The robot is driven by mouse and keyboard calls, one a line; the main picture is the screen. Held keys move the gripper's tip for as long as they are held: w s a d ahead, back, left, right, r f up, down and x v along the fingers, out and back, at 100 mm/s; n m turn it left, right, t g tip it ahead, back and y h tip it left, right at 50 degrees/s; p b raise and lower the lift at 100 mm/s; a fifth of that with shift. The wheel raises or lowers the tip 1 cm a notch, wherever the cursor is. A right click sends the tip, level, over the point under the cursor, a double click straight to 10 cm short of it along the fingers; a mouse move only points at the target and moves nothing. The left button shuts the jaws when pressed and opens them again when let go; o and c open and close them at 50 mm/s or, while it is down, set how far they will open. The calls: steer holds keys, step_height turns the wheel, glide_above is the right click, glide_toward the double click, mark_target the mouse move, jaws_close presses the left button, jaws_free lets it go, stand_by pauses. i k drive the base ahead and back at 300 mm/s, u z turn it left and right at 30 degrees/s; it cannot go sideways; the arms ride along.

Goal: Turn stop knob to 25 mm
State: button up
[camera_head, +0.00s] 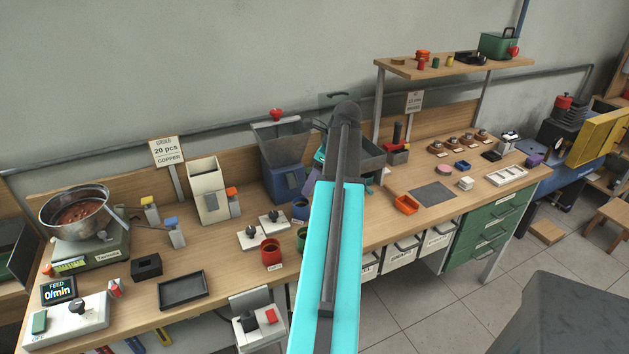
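Two small white plates with black knobs stand mid-bench: the left knob (251,232) and the right knob (273,216). Another black knob (77,307) is on a white control box at the front left. A further dark knob (248,321) is on a white box below the bench's front edge, beside a red button. I cannot read which is the stop knob, nor any 25 mm mark. My turquoise and dark arm rises through the middle of the view, right of the mid-bench knobs. My gripper is hidden behind the arm; its fingers do not show.
A grey hopper machine (285,150) stands behind the mid-bench knobs. Red cup (271,251) and a green cup sit close in front of them. A copper-filled bowl (75,213) is at left. A raised shelf (455,67) is at right. Bare wood lies left of the knobs.

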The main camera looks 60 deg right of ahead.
mark_target(273, 215)
steer(key=k, duration=1.5)
